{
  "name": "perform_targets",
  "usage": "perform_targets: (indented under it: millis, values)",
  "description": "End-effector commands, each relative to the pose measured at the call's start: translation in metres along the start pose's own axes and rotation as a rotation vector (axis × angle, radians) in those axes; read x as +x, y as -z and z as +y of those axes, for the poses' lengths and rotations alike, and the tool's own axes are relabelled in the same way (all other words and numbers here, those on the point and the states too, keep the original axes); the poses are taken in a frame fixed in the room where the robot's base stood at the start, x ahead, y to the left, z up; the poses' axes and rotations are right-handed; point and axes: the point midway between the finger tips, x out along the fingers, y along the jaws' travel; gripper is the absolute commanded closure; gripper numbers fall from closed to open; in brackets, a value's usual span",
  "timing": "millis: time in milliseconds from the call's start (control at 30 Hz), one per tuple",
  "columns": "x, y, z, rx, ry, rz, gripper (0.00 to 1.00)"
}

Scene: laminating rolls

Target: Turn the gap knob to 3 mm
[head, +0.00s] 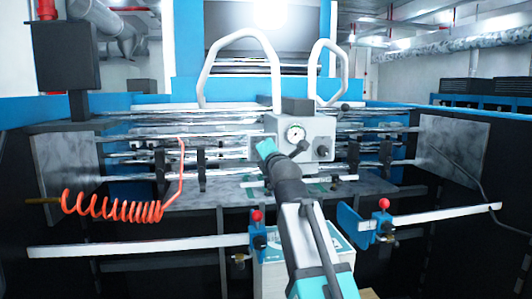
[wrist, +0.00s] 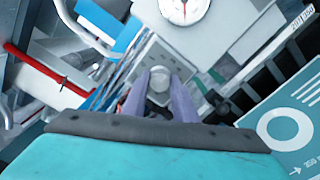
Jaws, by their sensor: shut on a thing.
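The gap knob (wrist: 160,78) is a small round grey knob on a grey plate, and it sits between my fingertips in the wrist view. My gripper (wrist: 161,88) is shut on it, with one pale purple finger on each side.
A coiled red hose (head: 112,206) hangs at the left. Two red-topped blue clamps (head: 257,233) (head: 382,222) sit on rails in front of the machine. White tubular handles (head: 240,55) rise behind the control box. Metal rollers (head: 200,131) run across the back.

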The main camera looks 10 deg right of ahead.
Motion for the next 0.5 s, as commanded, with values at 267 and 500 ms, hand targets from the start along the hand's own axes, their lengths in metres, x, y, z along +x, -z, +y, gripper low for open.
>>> perform_targets:
  millis: [267, 500]
  values:
    - [-0.0001, 0.0007, -0.0006, 0.002, 0.002, 0.001, 0.55]
    - [0.0000, 0.0004, -0.0003, 0.002, 0.001, 0.001, 0.55]
